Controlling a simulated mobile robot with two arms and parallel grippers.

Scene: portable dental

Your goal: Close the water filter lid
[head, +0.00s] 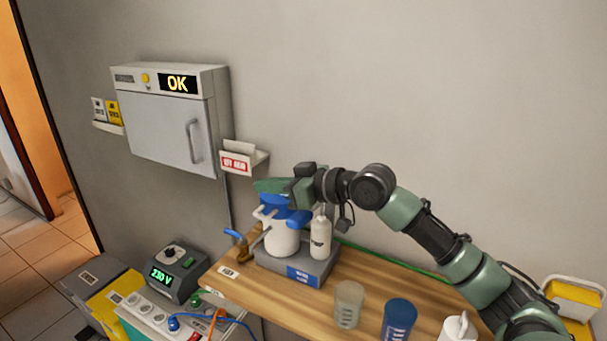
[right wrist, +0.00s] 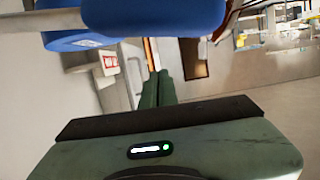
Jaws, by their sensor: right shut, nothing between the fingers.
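The water filter (head: 282,240) is a white round vessel with a blue top, standing on a grey base on the wooden counter. Its blue lid (head: 280,205) shows at the top of the vessel, partly hidden behind my right gripper. Whether the lid sits flat on the rim is hard to tell. My right gripper (head: 262,186) is shut and empty, its green fingers pointing left just over the lid. In the right wrist view, the shut fingers (right wrist: 158,85) are seen end-on, and a large blue part of the filter (right wrist: 150,22) is close by. My left gripper is out of view.
A white bottle (head: 320,240) stands right beside the filter. A clear cup (head: 348,303), a blue cup (head: 398,318) and a white container (head: 459,327) stand along the counter (head: 295,312). A wall cabinet (head: 165,125) hangs behind, left. A blue-handled tap (head: 236,236) is left of the filter.

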